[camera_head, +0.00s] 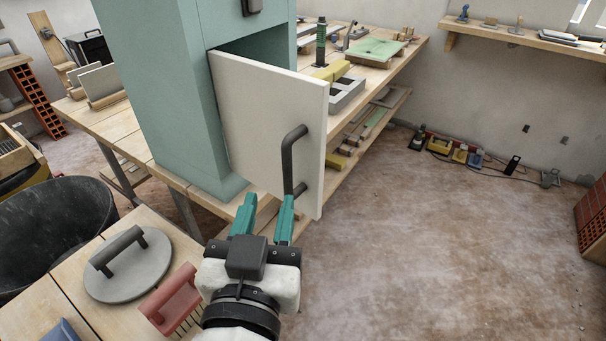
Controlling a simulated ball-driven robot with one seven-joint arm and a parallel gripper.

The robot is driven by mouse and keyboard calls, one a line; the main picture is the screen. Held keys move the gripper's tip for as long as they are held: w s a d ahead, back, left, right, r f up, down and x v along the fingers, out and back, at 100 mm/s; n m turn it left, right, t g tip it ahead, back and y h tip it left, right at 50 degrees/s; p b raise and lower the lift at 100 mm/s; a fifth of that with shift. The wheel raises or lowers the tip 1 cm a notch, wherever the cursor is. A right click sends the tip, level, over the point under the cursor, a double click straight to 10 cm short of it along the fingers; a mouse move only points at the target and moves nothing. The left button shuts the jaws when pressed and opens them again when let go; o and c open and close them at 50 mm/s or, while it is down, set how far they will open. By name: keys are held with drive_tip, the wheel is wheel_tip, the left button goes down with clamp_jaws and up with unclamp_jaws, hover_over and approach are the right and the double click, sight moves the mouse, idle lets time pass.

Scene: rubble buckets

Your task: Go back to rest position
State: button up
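My gripper (264,216) is in the lower middle of the head view, with its two teal fingers apart and nothing seen between them. Its right fingertip is close below the dark bar handle (288,163) of a pale cabinet door (262,122); I cannot tell whether they touch. The door stands open from a teal cabinet (165,90) on the workbench. My arm comes up from the bottom edge of the picture. The part of the cabinet's inside behind the door is hidden.
A round grey lid (128,272) and a red-handled brush (170,297) lie on a wooden table left of my gripper. A black bucket (50,225) stands at the far left. A long bench (405,62) runs behind the door. The floor at right is largely clear.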

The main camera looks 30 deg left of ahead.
drive_tip(key=w+d+f+m+g+h+p, duration=0.1)
drive_tip(key=w+d+f+h, duration=0.3)
drive_tip(key=d, duration=0.3)
drive_tip(key=w+d+f+m+g+h+p, duration=0.1)
drive_tip(key=w+d+f+h, duration=0.15)
drive_tip(key=d+f, duration=0.45)
drive_tip(key=d+f+m+g+h+p, duration=0.15)
drive_tip(key=d+f, duration=0.25)
drive_tip(key=d, duration=0.4)
drive_tip(key=d+f+g+h, duration=0.1)
drive_tip(key=d+f+g, duration=0.2)
drive_tip(key=d+f, duration=0.3)
drive_tip(key=s+d+f+m+g+p, duration=0.1)
drive_tip(key=s+d+f+g, duration=0.3)
drive_tip(key=s+d, duration=0.5)
drive_tip(key=s+d+f+m+g+p, duration=0.1)
drive_tip(key=s+d+f+g, duration=0.3)
drive_tip(key=s+d, duration=0.5)
drive_tip(key=s+f, duration=0.1)
drive_tip(key=s, duration=0.2)
drive_tip(key=shift+d+y+p, duration=0.3)
drive_tip(key=shift+d+p, duration=0.05)
drive_tip(key=shift+d, duration=0.05)
